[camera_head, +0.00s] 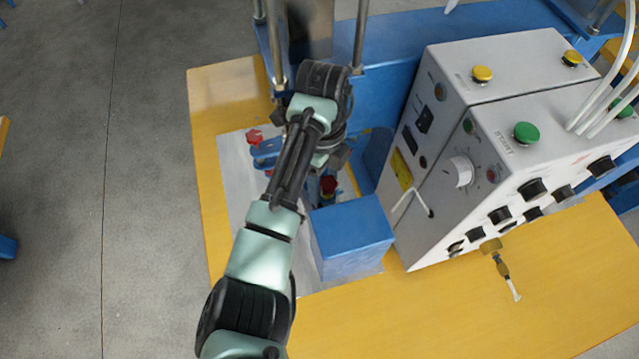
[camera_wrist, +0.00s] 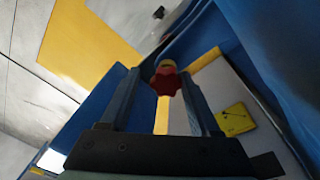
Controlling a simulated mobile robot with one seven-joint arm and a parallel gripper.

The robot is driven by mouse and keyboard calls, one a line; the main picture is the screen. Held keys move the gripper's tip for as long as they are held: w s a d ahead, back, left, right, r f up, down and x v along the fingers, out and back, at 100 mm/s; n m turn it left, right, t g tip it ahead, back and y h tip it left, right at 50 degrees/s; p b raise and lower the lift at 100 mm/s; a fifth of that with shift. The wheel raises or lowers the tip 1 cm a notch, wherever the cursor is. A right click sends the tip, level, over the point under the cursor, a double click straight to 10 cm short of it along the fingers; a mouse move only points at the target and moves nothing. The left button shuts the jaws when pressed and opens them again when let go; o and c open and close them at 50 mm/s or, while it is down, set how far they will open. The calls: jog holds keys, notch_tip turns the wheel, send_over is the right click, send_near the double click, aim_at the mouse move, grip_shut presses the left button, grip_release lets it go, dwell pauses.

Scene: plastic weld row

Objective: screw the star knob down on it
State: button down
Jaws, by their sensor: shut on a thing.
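A red star knob (camera_wrist: 166,82) sits between my gripper's two fingertips (camera_wrist: 165,85) in the wrist view, and the gripper is shut on it. A small yellow and red part shows just beyond the knob; I cannot tell whether the knob touches a thread. In the head view my arm covers most of the gripper and what lies under it. A red part (camera_head: 328,185) shows low beside the wrist, and I cannot tell whether it is the held knob. Another red knob (camera_head: 254,136) is on a blue fixture (camera_head: 266,153) left of my arm.
A grey control box (camera_head: 450,130) with buttons and knobs stands close on the right. A blue block (camera_head: 350,235) is just in front of the work area. Metal posts (camera_head: 361,35) rise behind the wrist. The yellow table (camera_head: 480,300) has free room at the front.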

jog(key=m, duration=0.7)
jog(key=m+b, duration=0.1)
jog(key=m, duration=0.6)
jog(key=shift+w+d+r+y, duration=0.1)
jog(key=shift+w+y, duration=0.1)
jog(key=shift+y, duration=0.2)
jog(key=shift+w+d+m+b, duration=0.15)
jog(key=shift+m+b, duration=0.35)
jog(key=shift+b, duration=0.6)
jog(key=shift+r+b, duration=0.1)
jog(key=shift+b, duration=0.2)
